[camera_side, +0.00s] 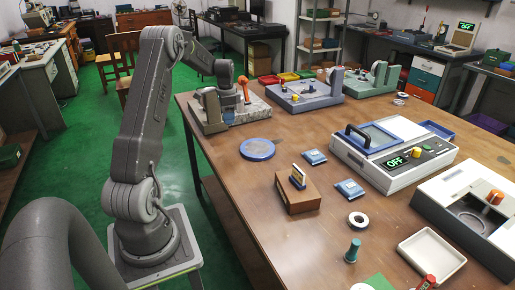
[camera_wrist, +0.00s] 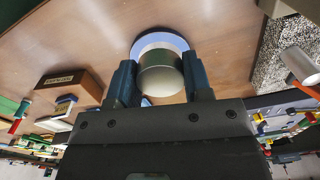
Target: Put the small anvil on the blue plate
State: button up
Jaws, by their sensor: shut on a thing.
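A smooth, rounded grey metal piece, which I take for the small anvil (camera_wrist: 160,80), is between the two dark fingers of my gripper (camera_wrist: 160,77) in the wrist view. The fingers are shut on its sides. The round blue plate (camera_side: 257,149) lies flat on the table in the side view. In the wrist view the blue plate (camera_wrist: 160,37) shows behind the anvil, which covers much of it. I cannot tell the gap between them. In the side view the gripper and anvil are hard to make out near the grey stand.
A speckled stone base (camera_side: 208,124) with a stand is beyond the plate. A wooden block (camera_side: 297,194) with a label, two blue packets (camera_side: 315,157) and a white instrument (camera_side: 393,148) stand to the right. Bare table surrounds the plate.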

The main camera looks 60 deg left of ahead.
jog(key=shift+s+a, duration=0.15)
jog(key=shift+a, duration=0.05)
jog(key=w+d+f, duration=0.1)
jog(key=w+f, duration=0.1)
jog(key=w, duration=0.1)
jog(key=w+d+f, duration=0.1)
jog(key=w+f, duration=0.1)
jog(key=w, duration=0.2)
jog(key=w+d+f, duration=0.1)
jog(key=w+f, duration=0.1)
jog(key=w, duration=0.1)
jog(key=shift+w+d+f, duration=0.2)
jog(key=shift+d+f, duration=0.15)
jog(key=shift+f, duration=0.05)
jog(key=shift+w+f, duration=0.1)
jog(key=shift+f, duration=1.95)
jog(key=shift+f, duration=0.15)
jog(key=o, duration=1.1)
jog(key=shift+o, duration=0.2)
